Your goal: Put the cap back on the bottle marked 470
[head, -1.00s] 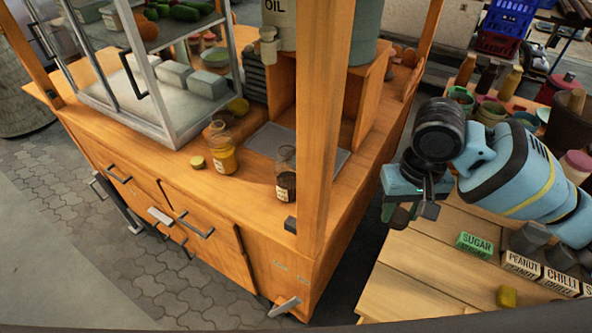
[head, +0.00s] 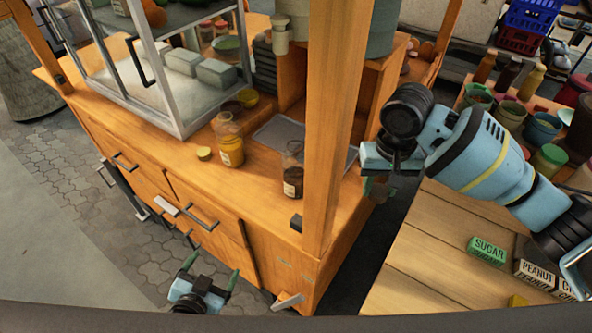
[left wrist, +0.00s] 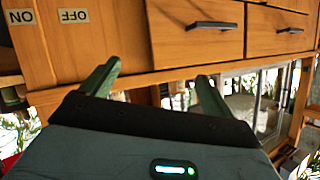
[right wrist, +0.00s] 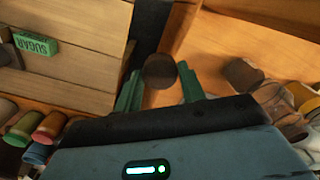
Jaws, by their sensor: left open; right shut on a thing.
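Two glass bottles stand upright on the orange wooden counter: one with yellow contents (head: 231,148) and one with dark contents (head: 293,172). Both carry labels too small to read, so I cannot tell which is marked 470. A small yellow cap (head: 204,153) lies left of the yellow bottle. My right gripper (head: 377,189) is shut on a dark brown round thing, which shows between its fingers in the right wrist view (right wrist: 160,70). It hangs beside the counter's right side, apart from both bottles. My left gripper (head: 210,271) is open and empty in front of the cart's drawers.
An orange post (head: 334,130) rises at the counter's corner, between the bottles and my right gripper. A glass case (head: 160,90) stands left behind the bottles. A plank table (head: 430,245) with a green sugar box (head: 487,251) is at the right.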

